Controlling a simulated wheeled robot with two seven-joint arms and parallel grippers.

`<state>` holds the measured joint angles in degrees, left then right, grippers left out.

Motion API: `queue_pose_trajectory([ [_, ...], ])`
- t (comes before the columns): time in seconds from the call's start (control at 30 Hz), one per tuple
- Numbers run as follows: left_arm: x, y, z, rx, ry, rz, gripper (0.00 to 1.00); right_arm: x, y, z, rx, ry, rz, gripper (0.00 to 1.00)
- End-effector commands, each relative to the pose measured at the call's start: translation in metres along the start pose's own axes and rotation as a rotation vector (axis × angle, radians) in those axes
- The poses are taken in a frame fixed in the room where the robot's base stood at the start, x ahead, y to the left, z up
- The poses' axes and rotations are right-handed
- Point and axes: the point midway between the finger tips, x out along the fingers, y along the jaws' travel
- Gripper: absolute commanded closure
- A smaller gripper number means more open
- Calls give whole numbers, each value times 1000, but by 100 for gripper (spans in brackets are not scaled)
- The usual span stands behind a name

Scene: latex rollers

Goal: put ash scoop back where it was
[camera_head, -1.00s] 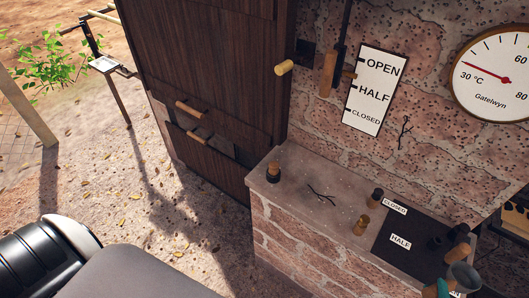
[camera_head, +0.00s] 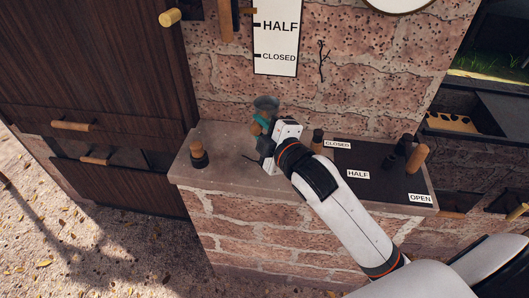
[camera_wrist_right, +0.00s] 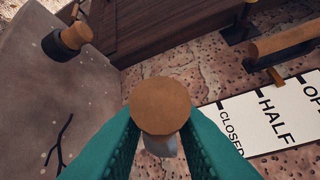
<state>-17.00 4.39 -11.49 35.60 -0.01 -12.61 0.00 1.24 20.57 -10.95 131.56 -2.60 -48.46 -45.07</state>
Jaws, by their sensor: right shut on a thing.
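My right gripper (camera_head: 262,125) is shut on the ash scoop (camera_head: 266,103), above the stone ledge near the brick wall. The scoop's grey metal part shows above the fingers in the head view. In the right wrist view, the round wooden end of the scoop's handle (camera_wrist_right: 160,105) sits between the teal fingers, with grey metal partly visible beyond it. The fingers and handle hide much of the scoop. The ledge (camera_head: 225,140) has bare stone to the left of the gripper. My left gripper is in neither current view.
A dark-based wooden knob (camera_head: 198,155) stands on the ledge's left end; it also shows in the wrist view (camera_wrist_right: 65,40). Other knobs (camera_head: 318,140) (camera_head: 418,158) stand near the dark plate (camera_head: 375,160) labelled closed, half and open. A wall sign (camera_head: 275,40) hangs above.

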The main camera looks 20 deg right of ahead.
Motion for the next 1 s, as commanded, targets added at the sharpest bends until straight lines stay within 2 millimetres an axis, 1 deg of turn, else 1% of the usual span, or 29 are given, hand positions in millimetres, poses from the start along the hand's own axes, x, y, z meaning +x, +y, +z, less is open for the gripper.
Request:
queue_pose_trajectory([
  [0.03,4,0,0,0,0,0,49,2,9,-4,1,0,2,100],
  [0.2,9,0,-1,0,0,0,49,6,39,-16,2,1,3,100],
  [0.37,11,0,-2,0,1,0,49,9,52,-22,0,0,0,100],
  [0.6,17,1,-4,1,3,1,49,13,82,-34,1,1,1,100],
  [0.7,18,2,-4,1,3,2,49,14,87,-36,1,0,0,100],
  [1.0,18,2,-5,1,5,3,49,14,88,-36,-1,-1,-1,100],
])
